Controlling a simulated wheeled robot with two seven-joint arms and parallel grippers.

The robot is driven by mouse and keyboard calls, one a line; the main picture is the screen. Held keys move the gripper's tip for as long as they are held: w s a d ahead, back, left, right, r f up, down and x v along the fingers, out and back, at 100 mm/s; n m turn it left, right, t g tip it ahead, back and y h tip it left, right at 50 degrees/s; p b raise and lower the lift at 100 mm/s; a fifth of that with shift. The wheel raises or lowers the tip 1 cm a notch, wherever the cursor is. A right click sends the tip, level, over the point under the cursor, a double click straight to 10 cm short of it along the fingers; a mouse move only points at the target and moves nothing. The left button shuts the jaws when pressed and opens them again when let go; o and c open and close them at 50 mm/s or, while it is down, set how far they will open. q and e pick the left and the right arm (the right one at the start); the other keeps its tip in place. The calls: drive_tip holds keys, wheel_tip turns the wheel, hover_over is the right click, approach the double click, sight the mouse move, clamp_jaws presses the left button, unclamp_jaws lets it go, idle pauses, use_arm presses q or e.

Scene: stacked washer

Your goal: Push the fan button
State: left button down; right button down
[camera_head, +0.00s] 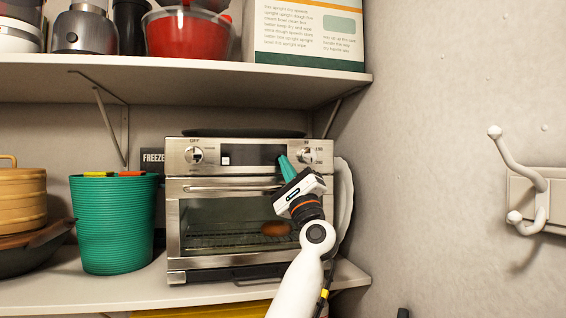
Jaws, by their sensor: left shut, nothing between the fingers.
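A silver toaster oven (225,185) stands on the lower shelf. Its top panel has a left knob (194,155), a dark display (252,155) with a small white lit mark, and a right knob (308,155). I cannot make out which part is the fan button; it may be too small or hidden. My left gripper (285,167) is shut and empty. Its teal fingertips are in front of the panel, between the display and the right knob. I cannot tell whether they touch it. My right gripper is not in view.
A green ribbed bin (114,228) stands left of the oven, with a dark pan (38,250) and wooden steamer (22,200) further left. The upper shelf (200,80) hangs above. A wall hook (525,190) sticks out at right. The wall between oven and hook is bare.

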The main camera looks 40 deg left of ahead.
use_arm(q)
drive_tip(key=shift+s+d, duration=0.45)
drive_tip(key=shift+d, duration=0.05)
drive_tip(key=s+d+b, duration=0.1)
drive_tip(key=s+d, duration=0.2)
drive_tip(key=shift+s+d+b, duration=0.15)
drive_tip(key=shift+d+b, duration=0.2)
drive_tip(key=shift+d, duration=0.05)
drive_tip(key=shift+f, duration=0.1)
idle(0.4)
